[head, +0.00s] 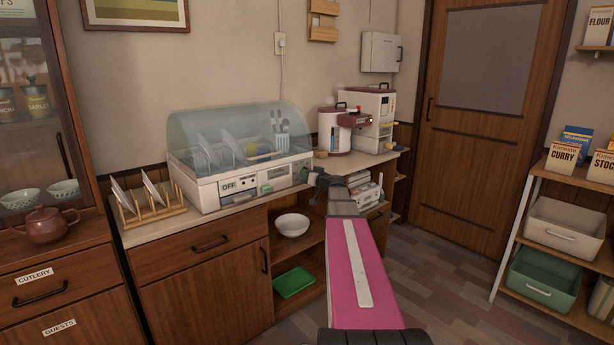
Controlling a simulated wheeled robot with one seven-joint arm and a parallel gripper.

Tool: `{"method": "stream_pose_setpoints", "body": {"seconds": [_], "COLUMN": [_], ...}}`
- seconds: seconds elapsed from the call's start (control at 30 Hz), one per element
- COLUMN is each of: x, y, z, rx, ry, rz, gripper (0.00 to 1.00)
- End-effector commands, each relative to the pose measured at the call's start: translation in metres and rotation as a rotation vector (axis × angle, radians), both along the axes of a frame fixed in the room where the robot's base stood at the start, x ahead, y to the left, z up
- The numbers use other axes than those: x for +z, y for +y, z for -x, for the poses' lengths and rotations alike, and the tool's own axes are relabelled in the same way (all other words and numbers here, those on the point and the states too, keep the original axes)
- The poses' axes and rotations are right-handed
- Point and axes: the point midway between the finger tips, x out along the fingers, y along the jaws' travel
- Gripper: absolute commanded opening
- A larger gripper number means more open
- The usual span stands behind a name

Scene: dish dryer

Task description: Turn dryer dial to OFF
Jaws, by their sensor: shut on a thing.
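The dish dryer (209,198) is a white unit on the counter, with a clear domed lid (215,125) shut over plates and utensils. Its front panel has an OFF label (229,186) at the left, small controls, and a green label (277,174) further right. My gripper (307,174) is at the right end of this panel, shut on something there. The gripper hides what it holds, most likely the dial. Which way the dial points cannot be seen.
A wooden rack (150,217) with plates stands left of the dryer. A red-and-white appliance (334,130) and a white machine (372,107) stand to the right. Open shelves underneath hold a white bowl (292,225).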

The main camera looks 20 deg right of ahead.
Motion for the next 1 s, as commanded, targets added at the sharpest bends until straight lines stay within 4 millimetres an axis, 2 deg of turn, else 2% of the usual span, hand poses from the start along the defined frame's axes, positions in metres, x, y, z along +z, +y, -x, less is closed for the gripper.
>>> {"method": "stream_pose_setpoints", "body": {"seconds": [0.4,0.97,1.0], "x": [-0.0015,-0.0017,-0.0017], "y": [0.0002,0.0000,0.0000], "z": [0.0009,0.0010,0.0010], "rx": [0.002,0.002,0.002], "ry": [-0.068,-0.079,-0.079], "rz": [0.196,0.229,0.229], "gripper": [0.00,0.00,0.18]}}
